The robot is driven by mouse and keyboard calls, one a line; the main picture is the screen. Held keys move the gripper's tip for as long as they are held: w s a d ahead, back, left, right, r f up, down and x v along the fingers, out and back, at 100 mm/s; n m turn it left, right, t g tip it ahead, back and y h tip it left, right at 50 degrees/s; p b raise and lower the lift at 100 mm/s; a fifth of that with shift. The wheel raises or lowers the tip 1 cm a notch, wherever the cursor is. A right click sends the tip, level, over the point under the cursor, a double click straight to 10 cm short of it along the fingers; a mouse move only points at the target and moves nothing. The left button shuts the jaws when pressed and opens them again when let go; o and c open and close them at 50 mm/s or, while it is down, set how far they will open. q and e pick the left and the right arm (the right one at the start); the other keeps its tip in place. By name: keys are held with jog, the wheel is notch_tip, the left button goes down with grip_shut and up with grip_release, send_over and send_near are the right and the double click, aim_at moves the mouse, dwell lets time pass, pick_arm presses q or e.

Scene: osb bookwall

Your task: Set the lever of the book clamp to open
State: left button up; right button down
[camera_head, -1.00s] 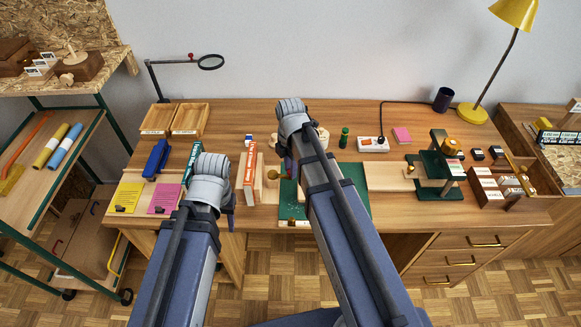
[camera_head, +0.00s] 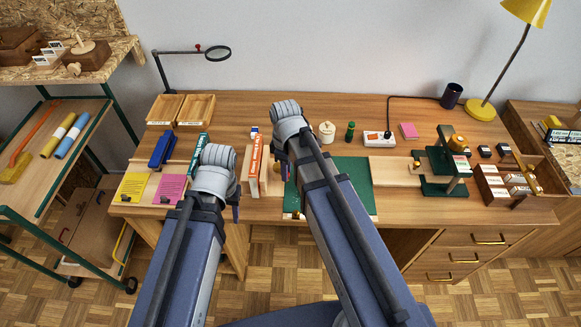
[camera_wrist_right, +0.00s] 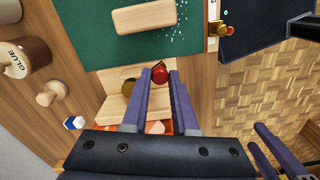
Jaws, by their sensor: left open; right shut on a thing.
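The book clamp (camera_head: 264,180) stands on the desk left of the green mat, its pale wooden jaw beside an orange book (camera_head: 252,165). Its wood (camera_wrist_right: 112,108) and a brass knob (camera_wrist_right: 129,86) also show in the right wrist view. The lever's red ball (camera_wrist_right: 160,74) lies between the fingertips of my right gripper (camera_wrist_right: 160,72), which is shut on it. In the head view my right gripper (camera_head: 284,165) is partly hidden by its own arm. My left gripper (camera_head: 236,205) is open and apart from the clamp, over the desk's front edge.
The green mat (camera_head: 350,180) lies right of the clamp, with a wooden block (camera_wrist_right: 145,17) on it. A glue pot (camera_wrist_right: 25,60) stands behind. A green press (camera_head: 445,170) and a divided box (camera_head: 495,190) stand at the right. Yellow and pink sheets (camera_head: 170,189) lie at the left.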

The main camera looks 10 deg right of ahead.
jog(key=a+m, duration=0.1)
jog(key=m, duration=0.1)
jog(key=a+m, duration=0.1)
jog(key=m, duration=0.2)
jog(key=shift+a, duration=0.4)
jog(key=shift+m, duration=0.3)
jog(key=c, duration=0.7)
grip_release()
notch_tip(320, 180, up, 8)
jog(key=p, duration=0.8)
jog(key=shift+f, duration=0.1)
